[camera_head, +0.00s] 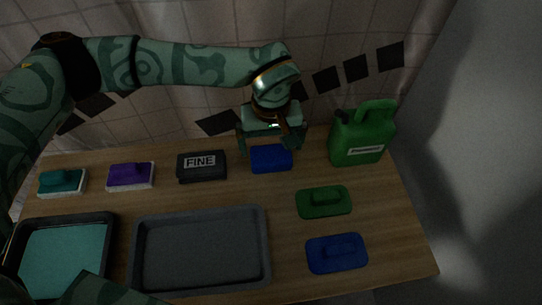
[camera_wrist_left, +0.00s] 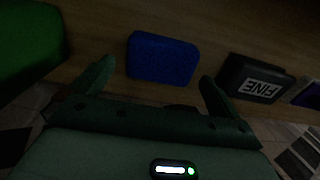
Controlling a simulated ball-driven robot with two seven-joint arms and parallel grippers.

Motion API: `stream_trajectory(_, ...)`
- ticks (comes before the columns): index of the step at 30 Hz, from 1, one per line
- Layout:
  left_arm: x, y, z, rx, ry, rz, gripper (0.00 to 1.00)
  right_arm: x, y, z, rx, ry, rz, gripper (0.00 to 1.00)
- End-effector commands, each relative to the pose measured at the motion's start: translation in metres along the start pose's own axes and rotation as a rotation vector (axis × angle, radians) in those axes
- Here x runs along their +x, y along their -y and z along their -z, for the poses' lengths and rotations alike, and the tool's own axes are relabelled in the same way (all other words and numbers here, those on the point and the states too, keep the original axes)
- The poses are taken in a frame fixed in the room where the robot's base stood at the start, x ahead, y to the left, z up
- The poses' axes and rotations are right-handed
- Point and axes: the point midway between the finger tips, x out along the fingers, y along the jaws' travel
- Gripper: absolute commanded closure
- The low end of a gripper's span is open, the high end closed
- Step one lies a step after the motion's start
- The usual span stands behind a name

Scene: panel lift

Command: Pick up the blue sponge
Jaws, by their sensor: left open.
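The blue sponge (camera_head: 271,158) lies on the wooden table near its back edge, between the black FINE block and the green jug. My left gripper (camera_head: 270,146) is right at the sponge, coming from the back with its fingers apart. In the left wrist view the blue sponge (camera_wrist_left: 162,58) sits ahead of the gap between the open fingers of the left gripper (camera_wrist_left: 155,80). Nothing is held between the fingers. I cannot tell the exact height of the fingers over the table. My right gripper is not in view.
The black FINE block (camera_head: 202,166) is left of the sponge and the green jug (camera_head: 361,136) right. A green float (camera_head: 324,201) and a blue float (camera_head: 337,253) lie front right. A grey tray (camera_head: 268,240), purple block (camera_head: 131,175) and teal block (camera_head: 62,181) are further left.

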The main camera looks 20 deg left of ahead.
Motion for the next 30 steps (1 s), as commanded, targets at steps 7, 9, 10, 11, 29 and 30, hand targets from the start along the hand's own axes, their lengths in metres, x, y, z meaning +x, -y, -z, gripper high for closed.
stream_trajectory(7,0.041,0.003,-0.001,0.0,0.006,0.003,0.0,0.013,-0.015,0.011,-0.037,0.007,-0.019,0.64)
stream_trajectory(9,0.041,0.003,-0.001,0.0,0.004,0.002,0.0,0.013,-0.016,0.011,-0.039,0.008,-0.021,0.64)
stream_trajectory(10,0.041,0.003,-0.001,0.0,0.003,0.002,0.0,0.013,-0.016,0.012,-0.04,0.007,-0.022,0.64)
stream_trajectory(11,0.04,0.003,-0.001,0.0,0.002,0.002,0.0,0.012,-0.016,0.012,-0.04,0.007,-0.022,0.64)
stream_trajectory(29,0.036,0.003,-0.001,0.0,0.001,0.002,0.36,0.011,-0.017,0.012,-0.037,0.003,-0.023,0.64)
stream_trajectory(30,0.034,0.003,-0.001,0.0,-0.001,0.001,0.36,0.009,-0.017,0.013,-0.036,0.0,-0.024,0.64)
